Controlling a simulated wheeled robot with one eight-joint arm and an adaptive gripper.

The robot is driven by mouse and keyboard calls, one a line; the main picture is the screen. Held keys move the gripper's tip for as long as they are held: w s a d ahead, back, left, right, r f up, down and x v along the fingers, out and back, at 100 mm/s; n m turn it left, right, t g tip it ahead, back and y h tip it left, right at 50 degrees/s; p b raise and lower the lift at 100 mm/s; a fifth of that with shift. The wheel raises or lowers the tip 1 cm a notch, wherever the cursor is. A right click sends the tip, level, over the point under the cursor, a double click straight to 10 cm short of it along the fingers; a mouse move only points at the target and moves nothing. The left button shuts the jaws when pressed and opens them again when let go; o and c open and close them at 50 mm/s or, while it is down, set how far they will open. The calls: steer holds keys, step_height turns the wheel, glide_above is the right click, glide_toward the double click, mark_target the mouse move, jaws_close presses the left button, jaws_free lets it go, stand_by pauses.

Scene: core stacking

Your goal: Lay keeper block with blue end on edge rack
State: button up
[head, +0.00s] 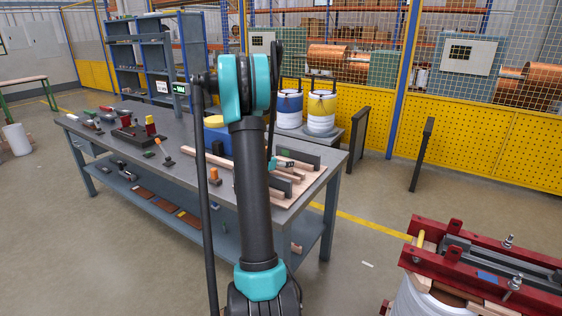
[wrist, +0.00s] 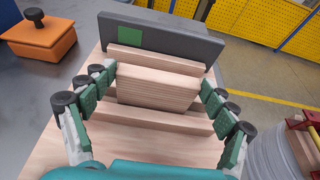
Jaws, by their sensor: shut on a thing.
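My gripper (wrist: 158,84) is shut on a pale wooden block (wrist: 158,88), with a finger at each end of it. The block lies across the wrist view, above or on a pale wooden rack (wrist: 60,150) with crosswise wooden strips (wrist: 150,120). I cannot tell whether it touches them. Another strip (wrist: 155,59) lies just beyond it, before an upright dark grey plate (wrist: 185,40) with a green square. No blue end shows on the held block. In the head view my arm hides much of the rack area (head: 285,190).
An orange lidded box (wrist: 40,40) stands left of the rack on the grey bench (head: 110,130). Dark fixtures (head: 130,137) stand farther left on the bench. A red clamp frame (head: 480,260) stands at the right, apart from the bench.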

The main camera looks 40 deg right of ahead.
steer(key=shift+s+f, duration=0.15)
steer(key=shift+f, duration=0.05)
